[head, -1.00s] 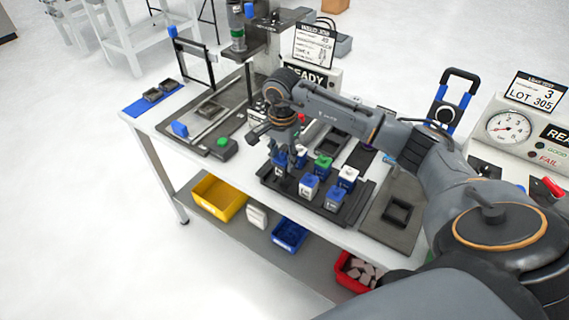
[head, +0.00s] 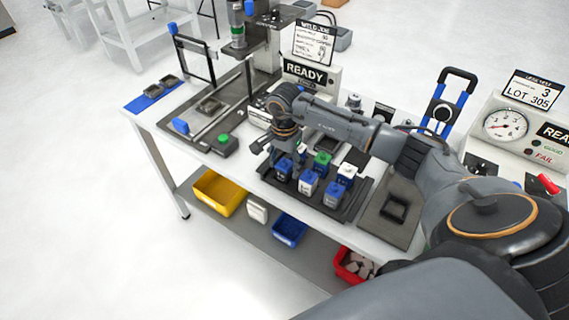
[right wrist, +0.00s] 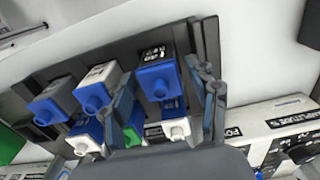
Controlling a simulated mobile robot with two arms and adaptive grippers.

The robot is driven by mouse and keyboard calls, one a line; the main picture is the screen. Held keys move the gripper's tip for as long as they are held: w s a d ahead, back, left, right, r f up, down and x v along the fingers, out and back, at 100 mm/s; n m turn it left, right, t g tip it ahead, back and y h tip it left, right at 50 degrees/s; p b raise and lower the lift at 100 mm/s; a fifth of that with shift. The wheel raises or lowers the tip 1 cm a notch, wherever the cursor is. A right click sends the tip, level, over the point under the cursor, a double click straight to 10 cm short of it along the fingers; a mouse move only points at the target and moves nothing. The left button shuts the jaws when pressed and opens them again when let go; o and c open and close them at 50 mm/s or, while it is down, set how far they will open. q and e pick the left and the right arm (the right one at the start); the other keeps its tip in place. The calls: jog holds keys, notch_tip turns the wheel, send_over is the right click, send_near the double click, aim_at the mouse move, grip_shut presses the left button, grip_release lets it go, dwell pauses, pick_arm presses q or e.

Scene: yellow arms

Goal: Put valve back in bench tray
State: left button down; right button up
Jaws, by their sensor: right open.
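The black bench tray (head: 345,214) sits on the white bench and holds several block-shaped valves. In the front row are a dark-blue valve (head: 283,169), a white-and-blue valve (head: 308,184) and a blue valve (head: 334,196). Behind them are a green-topped valve (head: 322,160) and a white-topped valve (head: 346,172). My right gripper (head: 270,158) is over the tray's left end, close to the dark-blue valve. In the right wrist view, its open fingers (right wrist: 166,90) lie on either side of a blue valve (right wrist: 158,80) with a dark labelled top. I cannot tell whether they touch it. My left gripper is out of view.
A dark plate with a square fixture (head: 395,207) lies right of the tray. A fixture with a green button (head: 224,140) stands left. READY displays and a gauge box (head: 507,124) stand behind. Yellow (head: 218,192), blue (head: 289,230) and red bins (head: 354,264) are on the lower shelf.

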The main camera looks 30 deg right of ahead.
jog(key=shift+r, duration=0.1)
notch_tip(320, 180, up, 11)
jog(key=b, duration=0.3)
jog(key=shift+r+b, duration=0.3)
jog(key=shift+r, duration=0.2)
